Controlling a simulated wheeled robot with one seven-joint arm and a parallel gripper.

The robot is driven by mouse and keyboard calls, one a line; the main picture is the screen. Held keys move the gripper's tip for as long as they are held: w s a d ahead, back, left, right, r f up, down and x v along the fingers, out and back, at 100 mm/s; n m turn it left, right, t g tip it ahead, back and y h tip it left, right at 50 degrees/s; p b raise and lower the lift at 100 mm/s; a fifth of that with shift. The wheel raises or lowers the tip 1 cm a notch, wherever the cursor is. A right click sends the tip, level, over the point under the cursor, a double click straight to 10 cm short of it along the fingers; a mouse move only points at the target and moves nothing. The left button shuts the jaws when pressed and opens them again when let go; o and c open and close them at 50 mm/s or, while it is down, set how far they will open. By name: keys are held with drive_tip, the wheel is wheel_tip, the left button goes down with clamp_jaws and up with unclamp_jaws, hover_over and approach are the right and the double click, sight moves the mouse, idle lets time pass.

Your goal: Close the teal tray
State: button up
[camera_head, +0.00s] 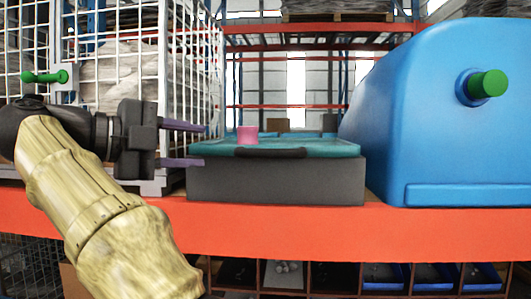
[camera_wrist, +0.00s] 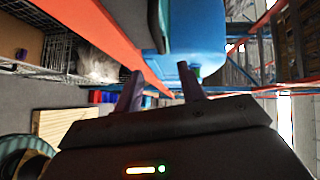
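The teal tray (camera_head: 330,150) lies flat on top of a dark grey box (camera_head: 275,182) on the orange shelf, in the middle of the head view. A dark bar-like handle (camera_head: 270,153) runs along its front edge. A pink cylinder (camera_head: 247,135) stands up at its left part. I cannot tell how far the tray is out. My gripper (camera_head: 204,144) is just left of the tray's left front corner, its two purple fingers apart and pointing right, with nothing visible between them. The fingers also show apart in the wrist view (camera_wrist: 161,69).
A large blue tank (camera_head: 445,120) with a green cap (camera_head: 487,83) stands close on the tray's right. A white wire cage (camera_head: 185,60) with a green-ended handle (camera_head: 45,77) stands on the left. The orange shelf edge (camera_head: 400,222) runs across the front.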

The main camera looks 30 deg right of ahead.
sight(267, 152)
drive_tip(key=shift+s+f, duration=0.1)
drive_tip(key=x, duration=0.5)
drive_tip(key=p+x, duration=0.1)
drive_tip(key=x, duration=1)
drive_tip(key=shift+s+d, duration=0.15)
drive_tip(key=shift+s, duration=0.2)
drive_tip(key=shift+w+d+f+p, duration=0.2)
drive_tip(key=shift+d+p, duration=0.1)
drive_tip(key=shift+d, duration=0.2)
drive_tip(key=shift+s+r, duration=0.1)
drive_tip(key=c, duration=0.7)
clamp_jaws()
